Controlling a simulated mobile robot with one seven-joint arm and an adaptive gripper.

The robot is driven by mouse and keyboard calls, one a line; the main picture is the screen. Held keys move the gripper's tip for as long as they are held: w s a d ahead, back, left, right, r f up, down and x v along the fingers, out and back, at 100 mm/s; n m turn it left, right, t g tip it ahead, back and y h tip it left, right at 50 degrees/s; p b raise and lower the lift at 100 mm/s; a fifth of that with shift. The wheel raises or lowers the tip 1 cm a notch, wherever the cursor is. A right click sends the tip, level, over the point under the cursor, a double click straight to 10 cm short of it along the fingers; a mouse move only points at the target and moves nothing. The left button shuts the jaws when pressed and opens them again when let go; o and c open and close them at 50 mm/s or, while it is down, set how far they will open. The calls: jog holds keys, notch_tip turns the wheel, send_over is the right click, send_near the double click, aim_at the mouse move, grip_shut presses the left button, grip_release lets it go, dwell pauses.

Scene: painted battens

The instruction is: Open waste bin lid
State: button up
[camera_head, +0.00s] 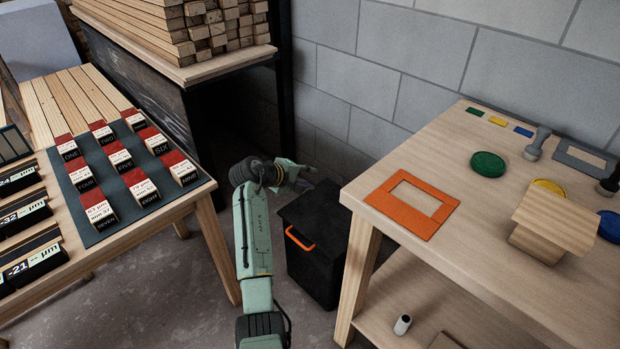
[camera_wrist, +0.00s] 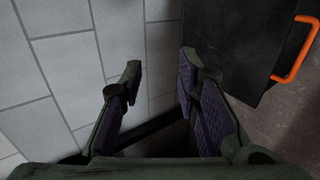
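The black waste bin (camera_head: 316,265) stands on the floor between the two tables, near the wall. Its lid (camera_head: 312,212) looks shut, and an orange handle (camera_head: 299,240) is at its front. My gripper (camera_head: 308,178) is above the bin's back part, close to the wall. In the wrist view my gripper (camera_wrist: 160,64) is open and empty, its fingers wide apart. There the bin's dark top (camera_wrist: 240,40) lies right of the right finger, and the orange handle (camera_wrist: 298,50) is farther right. I cannot tell whether the right finger touches the bin's edge.
The right table (camera_head: 450,150) stands close beside the bin, with an orange frame (camera_head: 435,226) at its near corner. The left table (camera_head: 215,185) holds red-topped blocks (camera_head: 97,207). A grey block wall (camera_head: 400,75) is behind the bin. Some floor (camera_head: 170,290) is clear at left.

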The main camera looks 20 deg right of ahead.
jog(key=shift+s+a+r, duration=0.2)
jog(key=shift+a+r, duration=0.35)
jog(key=shift+r, duration=0.2)
jog(key=shift+s+a+r, duration=0.2)
jog(key=shift+a+r, duration=0.3)
jog(key=shift+r, duration=0.2)
